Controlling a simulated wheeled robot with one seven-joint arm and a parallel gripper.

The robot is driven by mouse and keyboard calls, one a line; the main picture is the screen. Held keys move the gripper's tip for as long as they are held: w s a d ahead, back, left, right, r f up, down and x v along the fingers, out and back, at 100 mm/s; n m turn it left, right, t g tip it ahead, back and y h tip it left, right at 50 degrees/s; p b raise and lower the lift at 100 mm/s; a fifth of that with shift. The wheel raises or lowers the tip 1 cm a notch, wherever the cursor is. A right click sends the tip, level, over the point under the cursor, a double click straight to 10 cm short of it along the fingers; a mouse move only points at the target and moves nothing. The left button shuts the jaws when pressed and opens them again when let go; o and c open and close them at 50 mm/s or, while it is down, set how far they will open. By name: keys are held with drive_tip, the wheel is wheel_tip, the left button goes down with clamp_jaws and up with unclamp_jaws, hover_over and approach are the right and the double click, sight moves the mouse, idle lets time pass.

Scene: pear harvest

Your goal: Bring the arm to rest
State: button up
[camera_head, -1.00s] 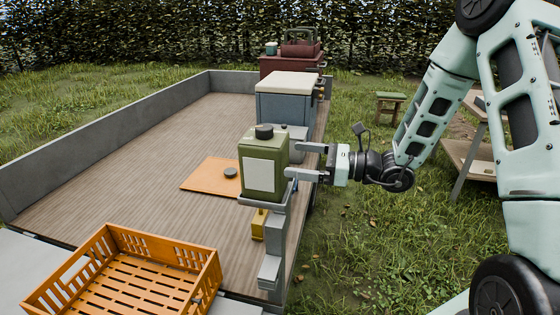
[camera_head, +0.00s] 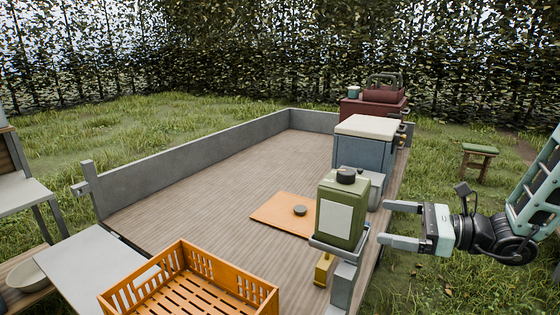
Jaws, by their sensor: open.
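My gripper (camera_head: 387,223) is at the right of the head view, open, its two fingers pointing left. A green canister (camera_head: 342,212) with a dark cap and a pale label stands upright on a small grey bracket (camera_head: 341,249) at the trailer's right edge. The fingertips are to the right of the canister, with a gap between them, and nothing shows between the fingers. My forearm reaches off the right edge of the picture.
An orange crate (camera_head: 263,297) is at the front. An orange board (camera_head: 273,216) with a dark disc lies on the wooden trailer bed (camera_head: 205,194). A blue cooler (camera_head: 360,150) and a red box (camera_head: 372,108) stand behind. A stool (camera_head: 480,150) stands on the right-hand grass.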

drive_tip(key=s+a+f+n+g+h, duration=0.1)
drive_tip(key=s+a+f+n+g, duration=0.1)
drive_tip(key=s+a+n+g, duration=0.35)
drive_tip(key=s+d+f+n+g+h, duration=0.4)
drive_tip(key=s+d+n+h, duration=0.4)
drive_tip(key=n+h, duration=0.4)
wheel_tip(320, 180, up, 4)
drive_tip(key=w+d+f+n+t+h, duration=0.1)
drive_tip(key=w+d+n+t+h, duration=0.1)
drive_tip(key=n+t, duration=0.3)
drive_tip(key=s+a+r+n+g, duration=0.1)
drive_tip(key=s+a+n, duration=0.3)
drive_tip(key=a, duration=0.5)
drive_tip(key=s+a+r+n+g, duration=0.1)
drive_tip(key=s+a+n+g, duration=0.2)
drive_tip(key=s+a, duration=0.6)
drive_tip(key=shift+s+a+r+n+y, duration=0.2)
drive_tip(key=shift+a+n+y, duration=0.2)
drive_tip(key=shift+n, duration=0.45)
drive_tip(key=shift+d, duration=0.1)
